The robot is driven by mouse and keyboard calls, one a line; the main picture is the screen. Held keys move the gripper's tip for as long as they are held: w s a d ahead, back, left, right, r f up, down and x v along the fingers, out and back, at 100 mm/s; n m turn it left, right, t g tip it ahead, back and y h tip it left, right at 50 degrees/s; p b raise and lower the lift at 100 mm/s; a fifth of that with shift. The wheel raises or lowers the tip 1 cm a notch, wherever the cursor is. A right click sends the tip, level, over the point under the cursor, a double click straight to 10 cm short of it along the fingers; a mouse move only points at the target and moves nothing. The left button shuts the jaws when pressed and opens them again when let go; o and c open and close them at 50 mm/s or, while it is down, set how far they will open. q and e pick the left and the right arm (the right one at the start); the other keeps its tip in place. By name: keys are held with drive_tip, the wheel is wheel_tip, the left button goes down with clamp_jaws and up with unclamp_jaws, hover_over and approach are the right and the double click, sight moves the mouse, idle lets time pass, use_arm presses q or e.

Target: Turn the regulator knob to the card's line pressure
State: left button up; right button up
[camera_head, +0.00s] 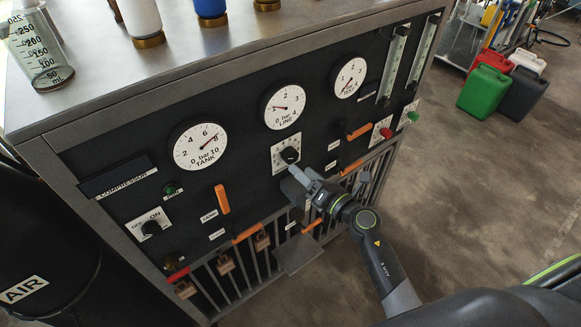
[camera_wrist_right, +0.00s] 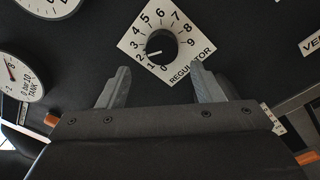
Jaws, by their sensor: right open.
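The regulator knob (camera_head: 290,155) is black and round on a white dial plate (camera_head: 278,163). In the right wrist view the knob (camera_wrist_right: 161,46) carries a white mark pointing left and slightly down, near the 2. My right gripper (camera_head: 299,176) is at the plate's lower edge. In the wrist view its fingers (camera_wrist_right: 160,78) are open and empty, just below the knob, one on each side and apart from it. The LINE gauge (camera_head: 283,107) above has its needle pointing left, near 1. I cannot make out a pressure card. My left gripper is not in view.
The TANK gauge (camera_head: 201,146) and another gauge (camera_head: 350,78) flank the LINE gauge. Orange levers (camera_head: 222,199), a red button (camera_head: 386,133) and an ON switch (camera_head: 151,228) stick out nearby. Bottles and a beaker (camera_head: 38,50) stand on top.

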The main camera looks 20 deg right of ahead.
sight(293, 158)
drive_tip(key=w+n+b, duration=0.1)
drive_tip(key=n, duration=0.1)
drive_tip(key=w+a+n+b, duration=0.1)
drive_tip(key=w+n+b, duration=0.1)
drive_tip(key=n, duration=0.1)
drive_tip(key=w+n+h+b, duration=0.1)
drive_tip(key=n, duration=0.2)
drive_tip(key=shift+w+a+r+t, duration=0.15)
drive_tip(key=shift+w+t, duration=0.15)
drive_tip(key=shift+w, duration=0.05)
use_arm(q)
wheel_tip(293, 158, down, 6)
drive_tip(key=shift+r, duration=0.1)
use_arm(e)
drive_tip(key=shift+w, duration=0.2)
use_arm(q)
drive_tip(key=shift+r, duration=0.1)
use_arm(e)
drive_tip(key=shift+w+a, duration=0.15)
drive_tip(key=shift+w, duration=0.1)
clamp_jaws()
